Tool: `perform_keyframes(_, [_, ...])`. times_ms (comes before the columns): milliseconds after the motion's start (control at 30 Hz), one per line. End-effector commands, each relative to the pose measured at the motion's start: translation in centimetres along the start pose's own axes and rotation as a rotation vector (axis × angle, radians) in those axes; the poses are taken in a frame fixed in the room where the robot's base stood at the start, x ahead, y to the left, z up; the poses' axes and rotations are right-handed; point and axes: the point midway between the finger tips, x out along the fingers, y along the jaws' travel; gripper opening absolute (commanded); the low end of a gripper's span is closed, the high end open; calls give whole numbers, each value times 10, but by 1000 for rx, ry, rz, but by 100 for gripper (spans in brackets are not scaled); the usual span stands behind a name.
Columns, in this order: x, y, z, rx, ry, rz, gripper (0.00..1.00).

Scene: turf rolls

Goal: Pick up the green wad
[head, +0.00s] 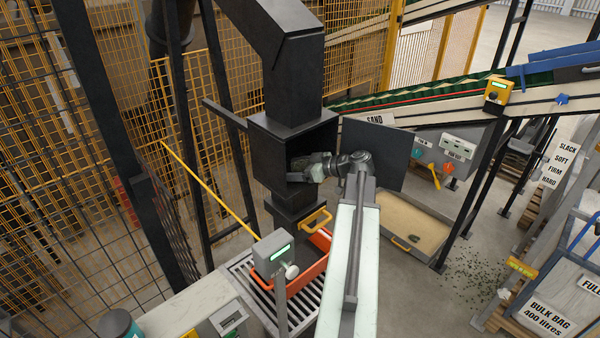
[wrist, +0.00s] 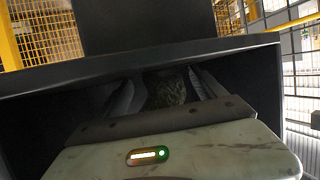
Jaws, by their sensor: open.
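The green wad (wrist: 166,90) is a dull green, rough-textured lump in the dark inside of the chute box (head: 270,140). It shows in the wrist view between the two pale fingers of my gripper (wrist: 165,84). My gripper is open around the wad; I cannot tell whether either finger touches it. In the head view my gripper (head: 299,168) reaches in through the box's open front, and the wad cannot be made out there. The lower part of the wad is hidden behind my gripper's body.
The dark hatch door (head: 385,150) stands open right of the box. Below are a yellow handle (head: 315,219), an orange-red bin (head: 311,266) on rollers and a grey control box (head: 272,254). A sand tray (head: 390,218) lies to the right. The box walls leave little room.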

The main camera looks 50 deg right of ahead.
Motion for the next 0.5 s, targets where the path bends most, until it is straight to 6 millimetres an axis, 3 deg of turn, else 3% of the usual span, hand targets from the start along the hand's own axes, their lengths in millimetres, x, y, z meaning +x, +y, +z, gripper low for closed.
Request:
perform_keyframes(133, [-1, 0, -1, 0, 0, 0, 77])
perform_keyframes(367, [0, 0, -1, 0, 0, 0, 13])
perform_keyframes(400, [0, 0, -1, 0, 0, 0, 7])
perform_keyframes(500, [0, 0, -1, 0, 0, -1, 7])
